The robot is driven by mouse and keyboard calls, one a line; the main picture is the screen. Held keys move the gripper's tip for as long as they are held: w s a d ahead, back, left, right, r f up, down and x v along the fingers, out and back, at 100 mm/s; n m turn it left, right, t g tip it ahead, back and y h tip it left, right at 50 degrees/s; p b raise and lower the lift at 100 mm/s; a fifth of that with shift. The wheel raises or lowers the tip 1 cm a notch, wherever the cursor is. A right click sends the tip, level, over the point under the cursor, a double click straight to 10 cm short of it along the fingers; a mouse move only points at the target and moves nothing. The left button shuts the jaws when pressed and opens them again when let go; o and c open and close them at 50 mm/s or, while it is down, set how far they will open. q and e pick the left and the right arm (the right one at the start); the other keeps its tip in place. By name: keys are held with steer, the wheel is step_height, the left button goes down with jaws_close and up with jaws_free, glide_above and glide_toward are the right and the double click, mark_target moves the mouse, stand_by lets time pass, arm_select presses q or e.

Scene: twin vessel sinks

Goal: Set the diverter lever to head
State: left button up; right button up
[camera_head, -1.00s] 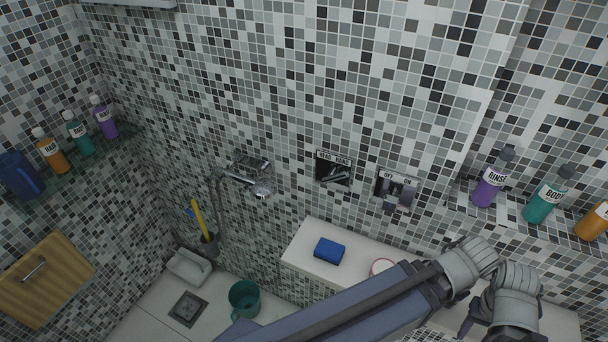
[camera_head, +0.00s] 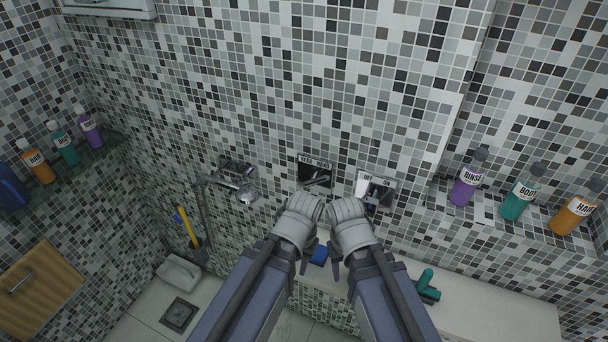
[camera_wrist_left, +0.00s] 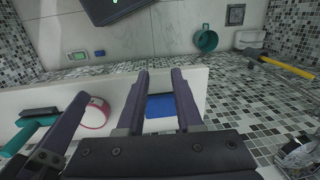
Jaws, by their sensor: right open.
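The diverter plate (camera_head: 315,174) is on the tiled wall in the head view, lettered HEAD on the left and HAND on the right. Its small dark lever (camera_head: 319,179) shows, but I cannot tell surely which side it is set to. My left gripper (camera_head: 306,256) and right gripper (camera_head: 335,254) are below the plate, apart from it, partly hidden by their own wrists. The left wrist view shows my left gripper (camera_wrist_left: 159,80) open and empty, its fingers over the ledge. My right gripper is open.
A second plate (camera_head: 374,188), lettered OFF, is right of the diverter. A blue sponge (camera_wrist_left: 160,112) and a pink-rimmed round item (camera_wrist_left: 95,113) lie on the white ledge (camera_head: 490,315). Bottles, including a purple one (camera_head: 469,178), line the right shelf.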

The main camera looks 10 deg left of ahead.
arm_select(q)
steer(key=w+a+r+n+p, duration=0.1)
steer(key=w+a+r+p, duration=0.15)
steer(key=r+p, duration=0.3)
steer(key=w+a+r+n+p, duration=0.1)
steer(key=a+r+p, duration=0.2)
steer(key=r+p, duration=0.3)
step_height(320, 180, up, 8)
steer(key=n+t+h+p, duration=0.2)
steer(key=n+p, duration=0.4)
steer(key=n, duration=1.1)
glide_above(323, 179)
steer(key=f+b, duration=0.5)
steer(key=w+f+b, duration=0.1)
steer(key=f+b, duration=0.2)
steer(key=shift+f, duration=0.15)
steer(key=shift+c, duration=0.2)
jaws_close()
